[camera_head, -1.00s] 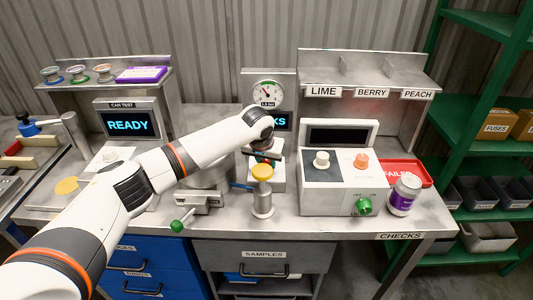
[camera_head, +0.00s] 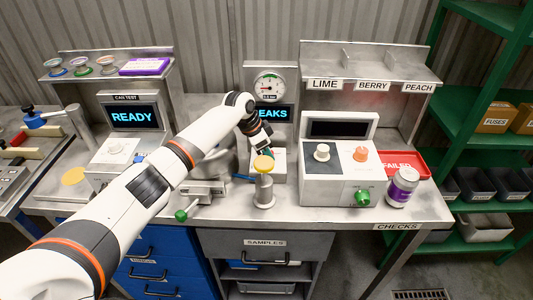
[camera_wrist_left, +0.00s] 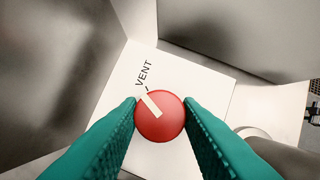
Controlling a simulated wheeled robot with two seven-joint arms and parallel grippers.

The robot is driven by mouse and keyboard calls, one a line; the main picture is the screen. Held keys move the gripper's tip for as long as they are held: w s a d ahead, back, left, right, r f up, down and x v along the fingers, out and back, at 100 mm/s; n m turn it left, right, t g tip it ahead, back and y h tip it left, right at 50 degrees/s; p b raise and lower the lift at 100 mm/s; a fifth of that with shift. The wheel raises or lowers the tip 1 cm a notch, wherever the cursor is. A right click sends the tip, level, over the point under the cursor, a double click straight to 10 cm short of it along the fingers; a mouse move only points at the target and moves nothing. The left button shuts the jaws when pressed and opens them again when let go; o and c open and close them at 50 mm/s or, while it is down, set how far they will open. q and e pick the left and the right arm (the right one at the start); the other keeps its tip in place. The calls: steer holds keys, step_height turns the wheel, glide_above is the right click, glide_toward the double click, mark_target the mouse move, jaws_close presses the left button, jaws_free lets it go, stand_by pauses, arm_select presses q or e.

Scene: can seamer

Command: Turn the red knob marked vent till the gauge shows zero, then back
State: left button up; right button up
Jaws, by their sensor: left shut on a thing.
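The red knob (camera_wrist_left: 160,116) sits on a white panel marked VENT (camera_wrist_left: 144,72) in the left wrist view. Its pale pointer line aims up and left at the small tick by the lettering. My left gripper (camera_wrist_left: 159,104) has its two teal fingers shut on the knob, one on each side. In the head view my left gripper (camera_head: 267,148) reaches down to the white box below the LEAKS display (camera_head: 272,113), and hides the knob. The round gauge (camera_head: 269,87) stands above that display; its needle appears to lie toward the left, too small to read. My right gripper is not in view.
A post with a yellow top (camera_head: 263,168) stands just in front of my left gripper. A white device with a green knob (camera_head: 363,197) is to the right, beside a purple-labelled jar (camera_head: 403,185) and a red FAILED tray (camera_head: 425,163). A green-handled clamp (camera_head: 181,215) is at front left.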

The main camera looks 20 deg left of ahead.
arm_select(q)
steer(key=shift+m+g+b, duration=0.4)
steer(key=shift+m+b, duration=0.25)
steer(key=shift+m, duration=0.45)
steer(key=o, duration=1)
steer(key=shift+h, duration=0.3)
steer(key=shift+c, duration=0.2)
steer(key=b+v, duration=0.1)
steer(key=v, duration=1.1)
steer(key=shift+b, duration=0.3)
